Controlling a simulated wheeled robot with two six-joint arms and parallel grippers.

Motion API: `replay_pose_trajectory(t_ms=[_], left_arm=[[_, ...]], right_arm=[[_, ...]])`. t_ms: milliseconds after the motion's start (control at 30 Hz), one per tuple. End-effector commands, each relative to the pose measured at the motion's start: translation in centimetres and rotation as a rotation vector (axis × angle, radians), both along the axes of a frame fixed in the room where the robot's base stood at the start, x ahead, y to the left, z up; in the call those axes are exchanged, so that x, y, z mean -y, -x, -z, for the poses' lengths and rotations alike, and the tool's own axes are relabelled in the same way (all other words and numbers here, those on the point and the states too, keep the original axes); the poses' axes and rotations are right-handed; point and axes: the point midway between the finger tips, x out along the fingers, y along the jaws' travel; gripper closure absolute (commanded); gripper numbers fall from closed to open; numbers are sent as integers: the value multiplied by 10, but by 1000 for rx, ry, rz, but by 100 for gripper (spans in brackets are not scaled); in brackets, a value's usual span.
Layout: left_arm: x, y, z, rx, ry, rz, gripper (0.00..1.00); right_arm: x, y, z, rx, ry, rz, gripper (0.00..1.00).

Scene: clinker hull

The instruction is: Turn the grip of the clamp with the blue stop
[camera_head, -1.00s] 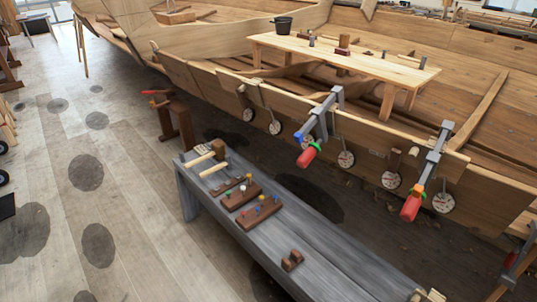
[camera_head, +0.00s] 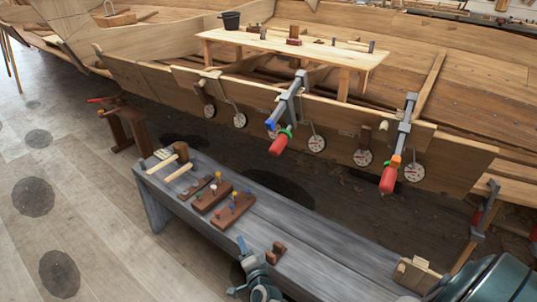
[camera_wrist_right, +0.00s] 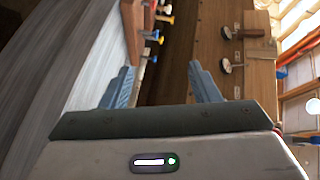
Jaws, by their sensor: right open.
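The clamp with the blue stop (camera_head: 271,124) sits on the hull's upper plank edge, near the middle of the head view. Its grey bar (camera_head: 291,95) slopes down toward me to a green ring and a red grip (camera_head: 281,145). A second clamp, with an orange stop (camera_head: 396,160) and a red grip (camera_head: 389,180), is to its right. My right gripper (camera_head: 237,266) is open and empty at the bottom of the head view, over the near side of the grey bench and well below the clamps. Its two fingers are apart in the right wrist view (camera_wrist_right: 160,68). My left gripper is not in view.
The grey bench (camera_head: 330,255) stands before the hull, with mallets (camera_head: 172,160), peg blocks (camera_head: 232,210) and a small brown block (camera_head: 276,252) on it. Round dials (camera_head: 317,143) hang along the plank beside the clamps. Air between bench and clamps is clear.

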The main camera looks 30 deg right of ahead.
Motion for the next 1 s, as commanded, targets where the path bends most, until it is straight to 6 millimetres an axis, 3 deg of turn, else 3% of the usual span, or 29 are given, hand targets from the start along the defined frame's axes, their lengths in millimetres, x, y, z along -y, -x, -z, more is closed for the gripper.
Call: replay_pose_trajectory(t_ms=[33, 100, 200, 300, 433, 600, 767, 1000], left_arm=[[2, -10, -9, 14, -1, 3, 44], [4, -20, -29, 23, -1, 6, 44], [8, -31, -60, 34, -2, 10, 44], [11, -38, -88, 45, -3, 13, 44], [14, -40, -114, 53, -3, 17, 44], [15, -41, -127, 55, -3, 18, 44], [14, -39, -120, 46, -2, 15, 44], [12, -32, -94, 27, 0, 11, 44]], right_arm=[[6, -28, -51, 168, -159, 96, 44], [24, -50, -123, 410, -427, 235, 44], [51, -57, -201, 712, -814, 399, 44], [70, -51, -249, 942, -1158, 522, 44], [81, -42, -278, 1118, -1474, 623, 44], [86, -39, -289, 1192, -1638, 676, 44], [100, -47, -291, 1195, -1641, 677, 44], [139, -71, -291, 1193, -1636, 677, 44]])
